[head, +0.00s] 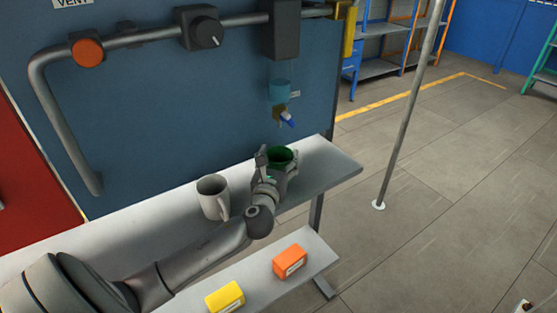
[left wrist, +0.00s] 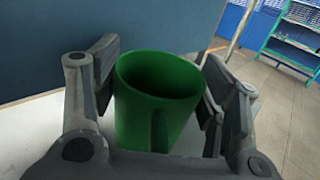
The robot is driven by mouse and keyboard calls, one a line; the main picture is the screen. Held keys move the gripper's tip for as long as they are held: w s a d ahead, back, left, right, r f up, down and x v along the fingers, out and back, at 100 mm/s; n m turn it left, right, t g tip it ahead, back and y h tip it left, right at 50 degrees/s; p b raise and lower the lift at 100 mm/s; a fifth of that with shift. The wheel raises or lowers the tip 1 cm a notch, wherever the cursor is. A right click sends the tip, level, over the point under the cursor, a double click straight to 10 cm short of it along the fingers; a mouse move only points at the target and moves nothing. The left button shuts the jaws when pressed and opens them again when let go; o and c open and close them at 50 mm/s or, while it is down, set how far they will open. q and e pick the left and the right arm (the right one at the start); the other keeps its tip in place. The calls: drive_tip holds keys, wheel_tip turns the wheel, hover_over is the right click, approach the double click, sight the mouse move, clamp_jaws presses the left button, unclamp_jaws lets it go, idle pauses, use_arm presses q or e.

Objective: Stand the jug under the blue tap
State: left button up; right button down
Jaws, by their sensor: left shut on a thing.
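A green jug (head: 281,155) is at the right end of the grey bench, below the blue tap (head: 288,119) in the head view. I cannot tell whether its base touches the bench. My left gripper (head: 274,166) is shut on the jug. In the left wrist view the jug (left wrist: 157,98) is upright and open-topped between the two fingers, its handle towards the camera. The tap hangs under a teal cylinder (head: 279,91) on the blue panel. My right gripper is not in view.
A grey mug (head: 213,197) stands on the bench (head: 328,170) left of my gripper. An orange box (head: 290,261) and a yellow box (head: 225,297) lie on a lower shelf. A grey pole (head: 408,110) stands on the floor at right.

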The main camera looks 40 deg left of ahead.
use_arm(q)
drive_tip(key=shift+f, duration=0.2)
drive_tip(key=o, duration=1.1)
drive_tip(key=shift+o, duration=0.2)
drive_tip(key=shift+r, duration=0.25)
drive_tip(key=b+v, duration=0.1)
drive_tip(key=v, duration=0.9)
drive_tip(key=shift+s+d+f+b, duration=0.15)
drive_tip(key=shift+s+b, duration=0.2)
drive_tip(key=shift+s+d, duration=0.2)
drive_tip(key=shift+s, duration=0.4)
